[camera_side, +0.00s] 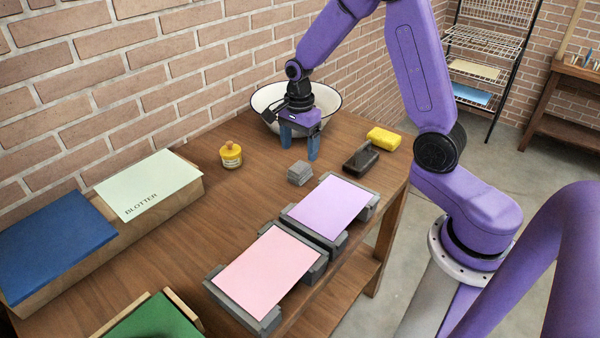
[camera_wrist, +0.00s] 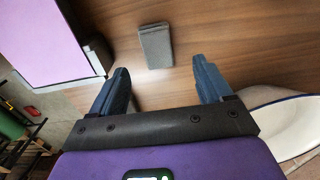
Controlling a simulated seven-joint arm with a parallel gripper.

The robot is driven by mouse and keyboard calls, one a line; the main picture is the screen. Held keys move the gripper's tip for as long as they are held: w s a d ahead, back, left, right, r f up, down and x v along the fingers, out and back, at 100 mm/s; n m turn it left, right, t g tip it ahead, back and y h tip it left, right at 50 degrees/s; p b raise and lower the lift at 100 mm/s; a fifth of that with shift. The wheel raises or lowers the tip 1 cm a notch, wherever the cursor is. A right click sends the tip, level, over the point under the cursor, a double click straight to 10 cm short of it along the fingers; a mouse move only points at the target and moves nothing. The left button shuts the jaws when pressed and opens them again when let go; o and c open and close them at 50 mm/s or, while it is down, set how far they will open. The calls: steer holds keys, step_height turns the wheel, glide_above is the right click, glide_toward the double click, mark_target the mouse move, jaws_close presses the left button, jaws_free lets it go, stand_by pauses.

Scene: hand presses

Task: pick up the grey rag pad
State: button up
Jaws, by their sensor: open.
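The grey rag pad (camera_side: 300,173) is a small, flat-topped grey block lying on the wooden table. In the wrist view the grey rag pad (camera_wrist: 156,46) lies ahead of the fingertips, roughly centred between them. My gripper (camera_side: 300,154) is open and empty, with its two blue fingers pointing down behind the pad in the side view. In the wrist view my gripper (camera_wrist: 163,72) has its fingers spread wider than the pad. The fingers and the pad appear apart.
A white basin (camera_side: 265,99) stands behind my gripper. A dark stamp-like block (camera_side: 361,160) and a yellow sponge (camera_side: 384,139) sit to the right. A yellow-capped jar (camera_side: 231,155) stands left. Presses with purple (camera_side: 327,207) and pink (camera_side: 262,272) sheets stand in front.

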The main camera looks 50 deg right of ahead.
mark_target(301, 166)
steer(key=shift+s+f, duration=0.15)
steer(key=shift+f, duration=1.6)
steer(key=shift+s+f, duration=0.1)
steer(key=shift+f, duration=1.6)
steer(key=c, duration=1)
